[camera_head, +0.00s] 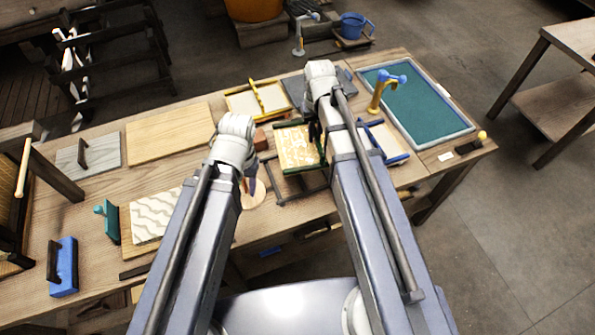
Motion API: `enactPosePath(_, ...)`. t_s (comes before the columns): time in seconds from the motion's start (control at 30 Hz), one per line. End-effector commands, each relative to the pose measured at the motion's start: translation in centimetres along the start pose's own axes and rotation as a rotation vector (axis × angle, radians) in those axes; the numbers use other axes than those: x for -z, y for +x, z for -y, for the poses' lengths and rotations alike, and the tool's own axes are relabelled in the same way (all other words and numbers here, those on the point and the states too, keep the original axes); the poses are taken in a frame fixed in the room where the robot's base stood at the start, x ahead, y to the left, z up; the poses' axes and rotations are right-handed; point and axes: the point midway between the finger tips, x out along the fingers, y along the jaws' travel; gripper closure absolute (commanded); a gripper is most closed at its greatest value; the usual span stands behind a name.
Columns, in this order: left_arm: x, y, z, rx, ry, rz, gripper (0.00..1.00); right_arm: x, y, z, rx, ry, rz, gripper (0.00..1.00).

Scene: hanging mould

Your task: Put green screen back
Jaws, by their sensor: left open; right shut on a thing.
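The green-framed screen (296,147), with a yellow, pale-patterned panel, is at the middle of the table. My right gripper (317,132) is at its right edge and shut on it; my arm hides part of that edge. I cannot tell whether the screen touches what lies under it. A dark frame (280,194) lies just in front of the screen. My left gripper (250,186) is open and empty, left of the dark frame, above a round pinkish disc (254,198); its fingers are small and partly hidden.
A yellow-edged screen (240,103) lies behind, and a blue-edged screen (393,150) lies right of my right arm. A large teal tray (425,110) is at the table's right end.

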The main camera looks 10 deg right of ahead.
Motion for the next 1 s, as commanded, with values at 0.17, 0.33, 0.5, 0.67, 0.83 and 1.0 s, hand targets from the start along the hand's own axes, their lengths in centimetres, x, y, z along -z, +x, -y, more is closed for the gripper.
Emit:
enactPosePath(0.17, 0.1, 1.1, -0.1, 0.000, 0.001, 0.000, 0.50, -0.6, 1.1, 2.1, 0.000, -0.062, -0.001, 1.00)
enactPosePath(0.33, 0.1, 1.0, -0.1, 0.000, 0.001, 0.000, 0.50, -1.3, 1.1, 4.9, 0.000, -0.150, -0.002, 1.00)
enactPosePath(0.5, 0.1, 1.2, -0.1, 0.000, 0.001, 0.000, 0.50, -1.3, 1.2, 5.2, 0.000, -0.160, -0.002, 1.00)
enactPosePath(0.67, 0.1, 2.4, -0.2, 0.000, 0.001, 0.000, 0.50, -1.3, 2.4, 5.2, 0.000, -0.159, -0.002, 1.00)
enactPosePath(0.83, 0.3, 5.0, -0.5, 0.000, 0.001, 0.000, 0.50, -1.3, 5.0, 5.2, 0.000, -0.159, -0.002, 1.00)
enactPosePath(1.0, 0.4, 7.2, -0.7, 0.000, 0.001, 0.000, 0.50, -1.3, 7.3, 5.2, 0.000, -0.159, -0.002, 1.00)
